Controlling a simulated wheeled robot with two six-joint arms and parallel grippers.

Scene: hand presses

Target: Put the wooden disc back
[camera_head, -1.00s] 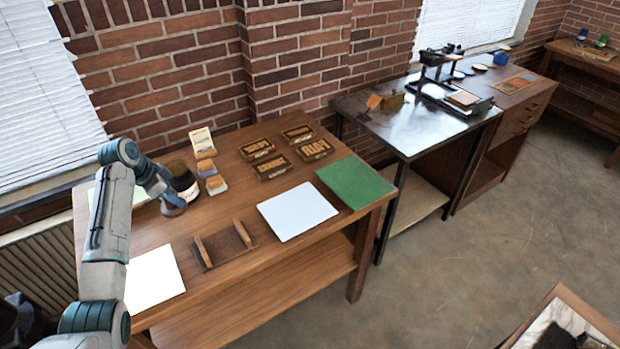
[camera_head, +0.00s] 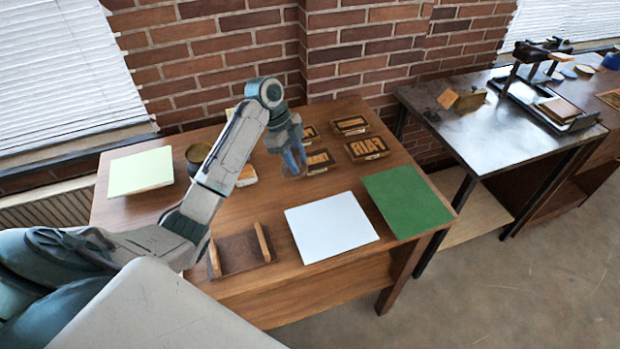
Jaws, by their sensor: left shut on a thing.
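My left gripper (camera_head: 293,164) is over the wooden table (camera_head: 290,290), in front of the lettered blocks. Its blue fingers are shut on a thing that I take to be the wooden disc. Little of it can be made out against the brown table, so its tilt and its gap to the table cannot be told. No other wooden disc is plain to see. A dark round jar (camera_head: 198,155) stands at the back left, partly behind my left arm. My right gripper is not in view.
Several dark lettered blocks (camera_head: 367,149) lie near the gripper. A brown holder with two wooden rails (camera_head: 238,254), a white sheet (camera_head: 331,225), a green sheet (camera_head: 407,201) and a pale yellow-green sheet (camera_head: 140,171) lie around. A metal-topped bench (camera_head: 455,125) stands right.

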